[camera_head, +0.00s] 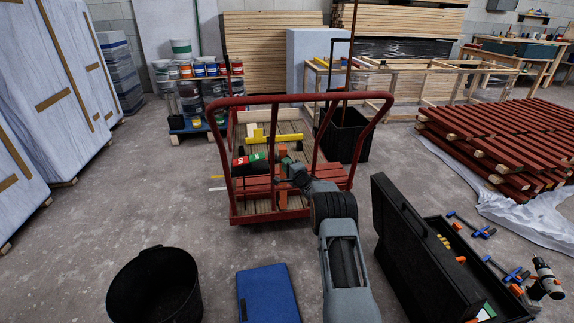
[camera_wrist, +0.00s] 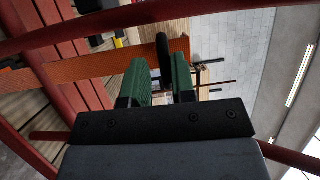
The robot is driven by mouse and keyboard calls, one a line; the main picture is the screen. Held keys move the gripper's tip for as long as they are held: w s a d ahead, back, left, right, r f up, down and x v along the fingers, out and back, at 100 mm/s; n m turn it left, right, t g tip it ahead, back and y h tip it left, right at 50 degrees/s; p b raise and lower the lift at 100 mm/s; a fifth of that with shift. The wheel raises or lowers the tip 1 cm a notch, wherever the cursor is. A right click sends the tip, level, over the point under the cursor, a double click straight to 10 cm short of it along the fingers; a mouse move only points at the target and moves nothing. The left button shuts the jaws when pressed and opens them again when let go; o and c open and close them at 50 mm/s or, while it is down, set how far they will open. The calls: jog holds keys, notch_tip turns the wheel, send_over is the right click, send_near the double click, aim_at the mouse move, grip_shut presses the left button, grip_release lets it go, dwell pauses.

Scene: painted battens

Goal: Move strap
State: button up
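An orange strap (camera_head: 282,193) runs down over the red battens at the front of the red cart, partly hidden by my arm. In the wrist view the strap (camera_wrist: 85,68) crosses the upper left and passes behind my fingertips. My gripper (camera_wrist: 161,75) has two green fingers, apart with a gap between them. A dark rounded piece (camera_wrist: 162,48) shows in that gap, beyond the fingers; I cannot tell whether it belongs to the strap. In the head view my gripper (camera_head: 289,162) is at the cart load, close to the strap. I cannot tell whether it touches it.
The red cart (camera_head: 355,138) has tall tube handles around its load. A black bucket (camera_head: 155,288), blue case (camera_head: 267,293) and open black toolbox (camera_head: 425,255) stand nearby. Stacked red battens (camera_head: 500,145) lie right.

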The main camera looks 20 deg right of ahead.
jog(key=shift+o, duration=1.2)
jog(key=shift+r, duration=0.1)
jog(key=p+v, duration=0.4)
jog(key=v, duration=0.9)
jog(key=shift+s, duration=0.4)
jog(key=shift+d, duration=0.1)
